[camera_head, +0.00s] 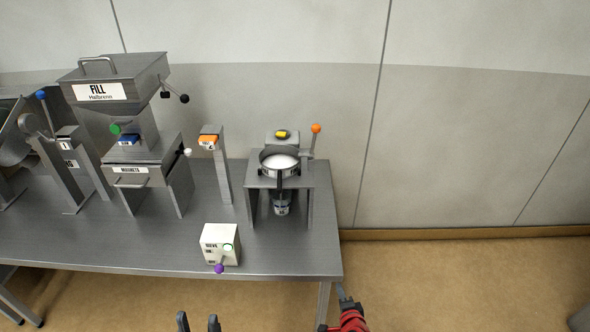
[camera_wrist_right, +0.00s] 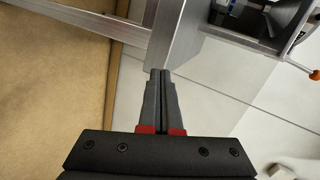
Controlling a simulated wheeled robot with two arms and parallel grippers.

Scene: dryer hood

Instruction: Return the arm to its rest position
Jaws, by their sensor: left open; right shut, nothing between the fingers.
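My left gripper (camera_head: 199,322) shows at the bottom edge of the head view. Its two dark fingertips are apart, with nothing between them, in front of the table. My right gripper (camera_head: 343,294) is at the table's front right corner in the head view, with a red part of my arm below it. In the right wrist view its fingers (camera_wrist_right: 163,100) are pressed together and empty. A metal table leg and edge (camera_wrist_right: 172,35) lie just beyond the fingertips; I cannot tell whether they touch.
The metal table (camera_head: 150,246) bears a FILL hopper (camera_head: 135,72), a sieve stand with a white-filled pan (camera_head: 279,162) and orange-knobbed lever (camera_head: 316,128), and a white control box (camera_head: 220,240) with a purple knob. Floor to the right (camera_head: 450,280) is clear.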

